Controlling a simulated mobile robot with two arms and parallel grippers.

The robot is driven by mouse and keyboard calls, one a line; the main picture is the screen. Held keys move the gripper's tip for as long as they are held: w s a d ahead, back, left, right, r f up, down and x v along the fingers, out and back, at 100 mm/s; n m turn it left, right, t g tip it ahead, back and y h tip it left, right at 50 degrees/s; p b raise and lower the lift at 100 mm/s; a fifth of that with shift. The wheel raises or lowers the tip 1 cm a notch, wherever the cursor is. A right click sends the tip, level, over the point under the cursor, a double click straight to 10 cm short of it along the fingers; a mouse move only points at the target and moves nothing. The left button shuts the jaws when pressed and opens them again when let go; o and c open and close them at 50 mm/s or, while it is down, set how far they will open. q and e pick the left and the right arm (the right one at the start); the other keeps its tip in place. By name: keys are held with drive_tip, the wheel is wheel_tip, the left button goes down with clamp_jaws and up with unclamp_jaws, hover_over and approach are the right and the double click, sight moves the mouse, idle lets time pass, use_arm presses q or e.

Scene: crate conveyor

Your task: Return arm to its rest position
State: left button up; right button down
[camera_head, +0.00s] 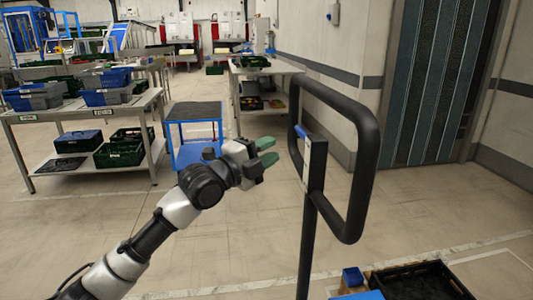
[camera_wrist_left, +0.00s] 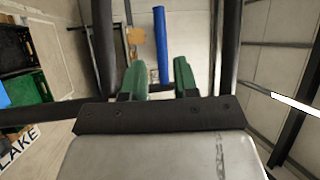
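My left arm (camera_head: 150,235) reaches in from the lower left in the head view. My left gripper (camera_head: 272,152) is raised in mid-air, just left of a black loop-shaped handle frame (camera_head: 368,150). Its two green fingers are apart with a gap between them, and nothing shows between them. The left wrist view also shows the two green fingers of the gripper (camera_wrist_left: 159,80) apart, with a blue bar (camera_wrist_left: 160,45) beyond them. My right gripper is not in view.
A black crate (camera_head: 425,280) sits at the lower right. A blue cart (camera_head: 193,130) stands behind the gripper. A table (camera_head: 25,117) with blue, grey and green crates is at the left. Another table (camera_head: 262,69) stands by the wall. Floor between is clear.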

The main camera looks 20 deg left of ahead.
use_arm(q)
drive_tip(key=shift+s, duration=0.15)
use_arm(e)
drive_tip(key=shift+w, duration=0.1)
